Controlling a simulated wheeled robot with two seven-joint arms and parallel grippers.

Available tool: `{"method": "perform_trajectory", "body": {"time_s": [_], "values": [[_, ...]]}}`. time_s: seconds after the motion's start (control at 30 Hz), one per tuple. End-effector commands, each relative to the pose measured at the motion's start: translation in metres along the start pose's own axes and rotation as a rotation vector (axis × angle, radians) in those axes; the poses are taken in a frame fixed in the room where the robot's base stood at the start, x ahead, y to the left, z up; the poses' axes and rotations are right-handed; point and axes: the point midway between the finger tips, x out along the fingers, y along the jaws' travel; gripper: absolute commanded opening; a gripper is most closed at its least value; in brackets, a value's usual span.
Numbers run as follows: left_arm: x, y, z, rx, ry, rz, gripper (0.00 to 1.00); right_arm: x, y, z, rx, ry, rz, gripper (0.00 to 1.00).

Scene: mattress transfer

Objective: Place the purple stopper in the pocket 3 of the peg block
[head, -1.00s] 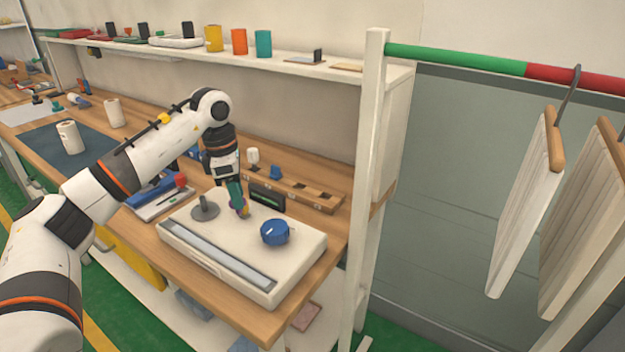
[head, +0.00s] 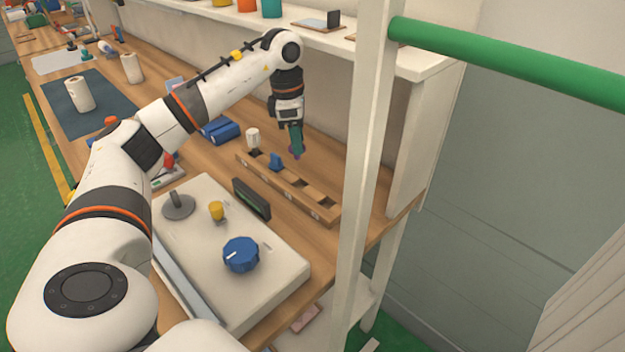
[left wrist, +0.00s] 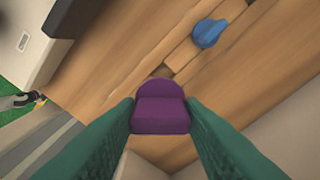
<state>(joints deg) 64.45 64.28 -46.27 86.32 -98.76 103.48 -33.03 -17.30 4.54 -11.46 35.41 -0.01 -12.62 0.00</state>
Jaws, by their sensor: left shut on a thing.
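My left gripper (head: 297,148) is shut on the purple stopper (head: 298,155), held in the air just behind the peg block (head: 329,211) in the head view. In the left wrist view the purple stopper (left wrist: 160,110) sits between the green fingertips. The wooden peg block is a long strip. A white stopper (head: 253,136) stands at its left end, and a blue stopper (head: 277,161) sits beside it. The blue stopper (left wrist: 210,33) also shows in the left wrist view. My right gripper is out of view.
A cream box (head: 205,250) with a blue dial (head: 241,254), yellow knob (head: 216,210) and grey lever (head: 178,205) stands in front of the block. A dark upright panel (head: 252,198) stands between them. A white shelf post (head: 362,170) rises at the right.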

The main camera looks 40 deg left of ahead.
Motion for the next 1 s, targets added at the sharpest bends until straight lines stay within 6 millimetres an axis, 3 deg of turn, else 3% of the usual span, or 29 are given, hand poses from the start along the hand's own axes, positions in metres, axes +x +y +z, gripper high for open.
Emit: {"method": "perform_trajectory", "body": {"time_s": [0.17, 0.4, 0.63, 0.8, 1.0], "values": [[0.009, 0.000, 0.002, -0.001, -0.002, 0.001, 0.13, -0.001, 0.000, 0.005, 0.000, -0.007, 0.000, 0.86], [0.052, 0.001, 0.007, -0.001, -0.003, 0.003, 0.13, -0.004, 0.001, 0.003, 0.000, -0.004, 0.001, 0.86], [0.070, 0.000, 0.009, 0.000, -0.001, 0.001, 0.13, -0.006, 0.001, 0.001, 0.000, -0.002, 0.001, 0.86], [0.095, 0.001, 0.012, 0.000, -0.002, 0.003, 0.13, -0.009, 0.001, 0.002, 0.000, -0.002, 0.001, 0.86], [0.100, 0.000, 0.012, 0.000, 0.001, 0.000, 0.13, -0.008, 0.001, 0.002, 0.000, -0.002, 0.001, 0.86]]}}
